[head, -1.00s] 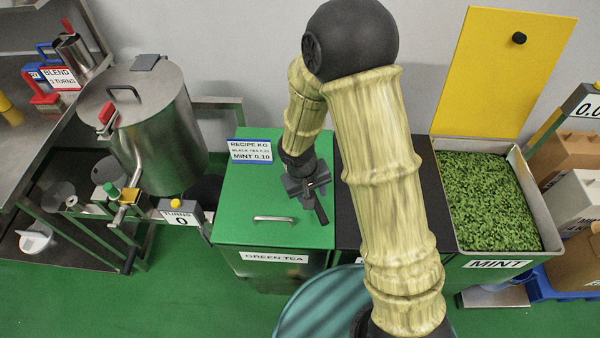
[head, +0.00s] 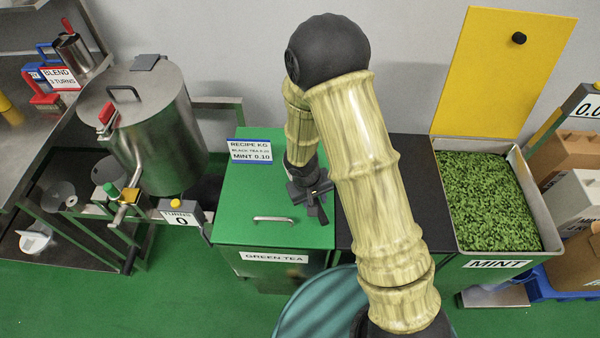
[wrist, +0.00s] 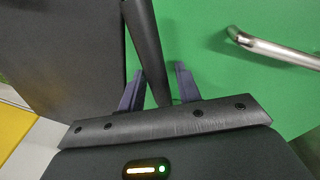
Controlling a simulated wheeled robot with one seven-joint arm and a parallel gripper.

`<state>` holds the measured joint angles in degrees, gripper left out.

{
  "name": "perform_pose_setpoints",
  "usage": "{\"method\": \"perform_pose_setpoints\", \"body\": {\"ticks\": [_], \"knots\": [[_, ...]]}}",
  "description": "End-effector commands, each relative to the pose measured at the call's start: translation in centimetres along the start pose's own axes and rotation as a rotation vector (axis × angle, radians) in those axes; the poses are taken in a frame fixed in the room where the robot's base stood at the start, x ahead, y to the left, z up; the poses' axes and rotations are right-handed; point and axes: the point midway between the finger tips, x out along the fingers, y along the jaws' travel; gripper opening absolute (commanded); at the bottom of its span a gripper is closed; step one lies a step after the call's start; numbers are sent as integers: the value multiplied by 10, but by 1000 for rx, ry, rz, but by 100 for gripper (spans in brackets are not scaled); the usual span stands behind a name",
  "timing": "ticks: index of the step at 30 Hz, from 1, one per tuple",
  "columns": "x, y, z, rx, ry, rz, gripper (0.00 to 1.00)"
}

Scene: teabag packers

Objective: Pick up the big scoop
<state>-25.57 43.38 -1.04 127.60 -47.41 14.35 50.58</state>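I cannot make out for sure which thing is the big scoop. A white scoop-like thing (head: 36,240) lies on the low shelf at the far left. A red-handled thing (head: 42,97) and a blue-handled one (head: 46,52) stand on the steel table at the far left. My gripper (head: 318,205) hangs over the right part of the green lid (head: 240,205), far from all of these. In the wrist view its two fingers (wrist: 160,88) stand apart.
The green lid has a metal handle (head: 273,219). A recipe sign (head: 250,151) stands at its back. The steel blending drum (head: 165,130) is to the left. The open mint bin (head: 535,215) is to the right, its yellow lid (head: 500,70) raised. A dark top (head: 415,165) lies between.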

Motion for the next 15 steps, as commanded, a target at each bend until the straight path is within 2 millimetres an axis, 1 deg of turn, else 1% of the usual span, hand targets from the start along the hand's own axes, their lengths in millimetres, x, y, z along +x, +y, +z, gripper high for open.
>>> {"method": "perform_pose_setpoints", "body": {"ticks": [1,4,5,12,15], "knots": [[0,0,0,0,0,0,23],[0,0,0,0,0,0,3],[0,0,0,0,0,0,0],[0,0,0,0,1,0,0],[-4,1,0,0,1,0,0]]}}
